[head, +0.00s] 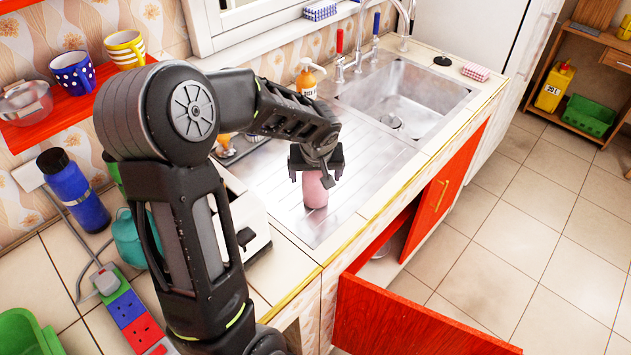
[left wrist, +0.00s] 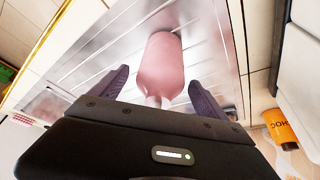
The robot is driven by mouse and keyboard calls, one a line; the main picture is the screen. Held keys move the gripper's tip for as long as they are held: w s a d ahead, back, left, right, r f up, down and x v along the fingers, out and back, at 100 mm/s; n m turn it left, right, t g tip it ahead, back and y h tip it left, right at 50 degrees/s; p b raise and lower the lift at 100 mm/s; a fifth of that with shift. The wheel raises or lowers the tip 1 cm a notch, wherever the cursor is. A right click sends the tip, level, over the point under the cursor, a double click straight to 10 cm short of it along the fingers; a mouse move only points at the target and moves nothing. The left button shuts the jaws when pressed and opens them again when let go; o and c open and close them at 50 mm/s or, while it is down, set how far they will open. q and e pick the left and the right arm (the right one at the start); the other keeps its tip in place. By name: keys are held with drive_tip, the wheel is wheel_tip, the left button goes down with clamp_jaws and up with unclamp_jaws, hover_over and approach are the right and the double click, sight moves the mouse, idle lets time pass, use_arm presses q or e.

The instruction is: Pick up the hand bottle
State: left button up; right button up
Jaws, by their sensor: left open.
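A pink bottle (head: 315,191), which looks like the hand bottle, stands on the ribbed steel drainboard left of the sink. My left gripper (head: 316,173) is open, above and around its upper part, hiding the top in the head view. In the left wrist view the pink bottle (left wrist: 161,68) has its narrow pale neck toward the gripper, between the two spread fingers. I cannot tell whether a finger touches it. My right gripper is not in view.
An orange pump bottle (head: 307,78) stands behind, near the taps. The sink basin (head: 405,95) is to the right. A white toaster-like appliance (head: 250,225) is close by my left arm.

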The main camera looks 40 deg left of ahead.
use_arm(q)
drive_tip(key=shift+w+f, duration=0.1)
drive_tip(key=shift+f, duration=0.05)
drive_tip(key=shift+c, duration=0.4)
clamp_jaws()
idle(0.9)
